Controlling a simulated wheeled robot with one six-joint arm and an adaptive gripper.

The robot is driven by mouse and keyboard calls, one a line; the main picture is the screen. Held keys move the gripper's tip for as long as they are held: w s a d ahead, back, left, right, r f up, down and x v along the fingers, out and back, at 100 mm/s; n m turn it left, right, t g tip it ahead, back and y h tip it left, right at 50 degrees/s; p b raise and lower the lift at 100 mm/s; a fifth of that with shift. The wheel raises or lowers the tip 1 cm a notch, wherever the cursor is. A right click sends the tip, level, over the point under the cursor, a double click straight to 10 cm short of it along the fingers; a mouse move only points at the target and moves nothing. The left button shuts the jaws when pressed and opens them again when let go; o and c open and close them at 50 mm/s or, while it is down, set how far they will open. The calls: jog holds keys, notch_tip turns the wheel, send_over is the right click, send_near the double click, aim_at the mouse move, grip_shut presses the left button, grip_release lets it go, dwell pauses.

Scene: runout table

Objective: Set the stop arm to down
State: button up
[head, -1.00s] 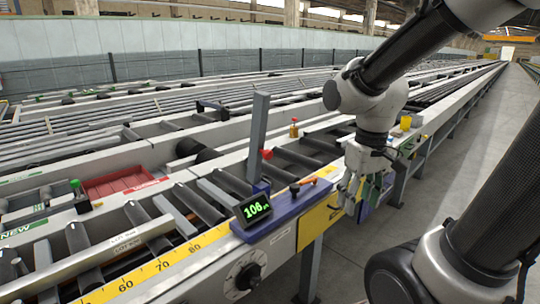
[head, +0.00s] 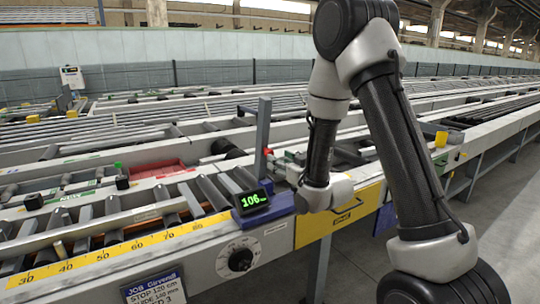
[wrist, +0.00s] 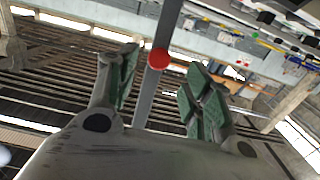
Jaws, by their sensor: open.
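The stop arm (head: 263,125) is a grey flat bar standing upright beside the blue carriage (head: 280,205) on the table's front rail. A red knob (head: 268,151) sits on its side. In the wrist view the bar (wrist: 170,25) runs between my gripper's spread fingers (wrist: 160,88), and the red knob (wrist: 158,58) shows between the fingertips. My gripper is open, with green-padded fingers on both sides of the bar; I cannot tell whether they touch it. In the head view my forearm and wrist hide most of the gripper, just right of the bar.
A green-lit display (head: 254,199) reading 106 is on the carriage. A yellow scale (head: 130,247) runs along the front rail, with a dial (head: 240,261) and a job sign (head: 155,289) below. Rollers and a red tray (head: 157,169) lie behind. Floor is clear at the right.

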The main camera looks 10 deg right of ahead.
aim_at(269, 152)
jog(key=x, duration=0.7)
jog(key=shift+w+r, duration=0.3)
jog(key=shift+w, duration=0.1)
jog(key=shift+a, duration=0.1)
grip_shut()
